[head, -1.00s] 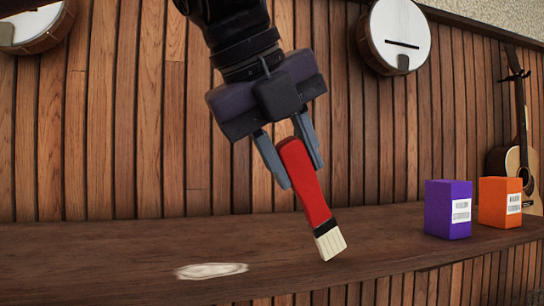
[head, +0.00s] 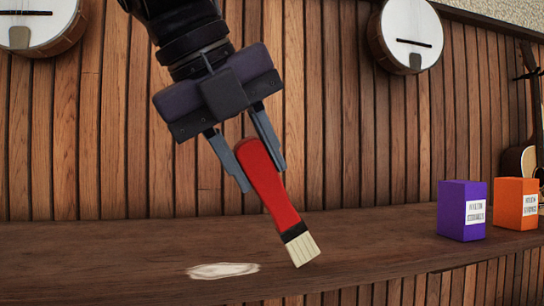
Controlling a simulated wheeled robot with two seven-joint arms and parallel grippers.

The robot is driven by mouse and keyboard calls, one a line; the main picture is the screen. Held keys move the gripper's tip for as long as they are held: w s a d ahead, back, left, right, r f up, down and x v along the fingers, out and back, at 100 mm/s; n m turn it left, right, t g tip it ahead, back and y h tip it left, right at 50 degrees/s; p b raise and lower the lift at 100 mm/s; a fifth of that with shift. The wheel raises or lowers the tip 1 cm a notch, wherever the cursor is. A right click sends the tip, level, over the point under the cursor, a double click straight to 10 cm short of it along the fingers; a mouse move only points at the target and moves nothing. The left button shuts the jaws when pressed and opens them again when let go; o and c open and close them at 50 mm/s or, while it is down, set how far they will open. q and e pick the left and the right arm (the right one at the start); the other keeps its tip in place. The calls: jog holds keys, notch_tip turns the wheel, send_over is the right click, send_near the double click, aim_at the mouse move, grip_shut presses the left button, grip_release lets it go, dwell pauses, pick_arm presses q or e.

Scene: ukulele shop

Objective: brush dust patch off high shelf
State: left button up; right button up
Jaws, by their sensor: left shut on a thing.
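My left gripper (head: 246,168) is shut on a brush with a red handle (head: 268,185), a dark band and pale bristles (head: 301,248). The brush is tilted, with its bristles pointing down and to the right. The bristles appear just above or at the shelf surface; I cannot tell whether they touch it. A pale dust patch (head: 223,271) lies on the brown wooden shelf (head: 120,255), left of the bristles and apart from them in the picture. My right gripper is not in view.
A purple box (head: 455,211) and an orange box (head: 512,204) stand on the shelf at the right. Banjos (head: 405,30) and a guitar (head: 519,165) hang on the slatted wall behind. The shelf left of the patch is clear.

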pick_arm(q)
jog(key=shift+s+a, duration=0.1)
jog(key=shift+a, duration=0.5)
jog(key=shift+s+a, duration=0.25)
jog(key=shift+a, duration=0.95)
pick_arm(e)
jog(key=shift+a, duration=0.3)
pick_arm(q)
jog(key=shift+d, duration=0.1)
